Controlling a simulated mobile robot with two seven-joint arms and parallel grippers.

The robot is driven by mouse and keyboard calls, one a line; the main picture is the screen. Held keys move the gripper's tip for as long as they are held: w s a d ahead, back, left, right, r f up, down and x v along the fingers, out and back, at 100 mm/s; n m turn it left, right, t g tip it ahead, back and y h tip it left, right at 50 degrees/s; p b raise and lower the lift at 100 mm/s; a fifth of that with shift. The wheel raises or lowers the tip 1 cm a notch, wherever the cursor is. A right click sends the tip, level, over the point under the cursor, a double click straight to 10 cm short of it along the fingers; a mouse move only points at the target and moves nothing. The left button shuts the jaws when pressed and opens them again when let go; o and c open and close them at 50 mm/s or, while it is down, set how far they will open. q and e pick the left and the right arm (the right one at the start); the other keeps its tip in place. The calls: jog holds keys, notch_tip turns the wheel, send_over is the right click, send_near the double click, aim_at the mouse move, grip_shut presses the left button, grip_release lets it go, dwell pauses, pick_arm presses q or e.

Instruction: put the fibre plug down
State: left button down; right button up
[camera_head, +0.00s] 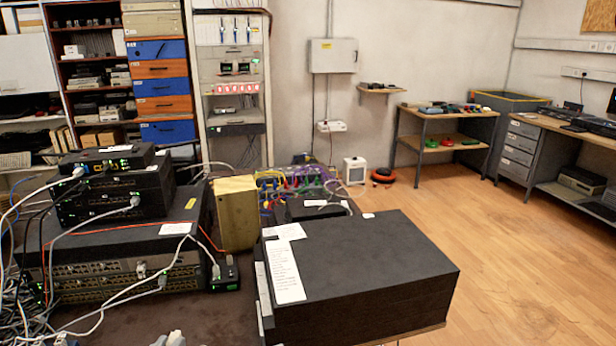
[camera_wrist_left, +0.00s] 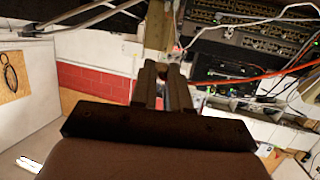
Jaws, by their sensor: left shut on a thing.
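My left gripper (camera_wrist_left: 165,88) is shut in the left wrist view, its two dark fingers close together on a small thing, the fibre plug (camera_wrist_left: 163,70), which is mostly hidden between the fingertips. In the head view only pale tips of the left gripper (camera_head: 170,339) show at the bottom edge, over the dark bench top, and the plug cannot be made out there. An orange cable (camera_wrist_left: 262,76) runs from the right towards the fingertips in the wrist view; whether it joins the plug cannot be told. My right gripper is not in view.
A stack of network devices (camera_head: 120,258) with many cables stands at the left. A large black box (camera_head: 365,270) with paper labels fills the front right. A yellowish block (camera_head: 235,213) stands between them. A small strip of bench (camera_head: 215,318) in front is bare.

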pick_arm(q)
jog(key=shift+s+a, duration=0.1)
jog(key=shift+a, duration=0.2)
jog(key=s+d+r+m+g+h, duration=0.1)
jog(key=d+r+m+g+h, duration=0.1)
jog(key=d+r+m+h, duration=0.4)
jog(key=s+d+r+m+g+h, duration=0.1)
jog(key=d+r+m+h, duration=0.15)
jog(key=d, duration=0.65)
jog(key=shift+w+d+f+m+g+h, duration=0.3)
jog(key=shift+d+f+m+g+h, duration=0.35)
jog(key=shift+d+g+h, duration=0.15)
jog(key=shift+w+d+f+m+g+h, duration=0.25)
jog(key=shift+d+f+m+g+h, duration=0.4)
jog(key=shift+g, duration=0.3)
jog(key=shift+w+d+f+m+g+h, duration=0.3)
jog(key=shift+d+f+m+g+h, duration=0.35)
jog(key=shift+g+h, duration=0.2)
jog(key=shift+a+f, duration=0.1)
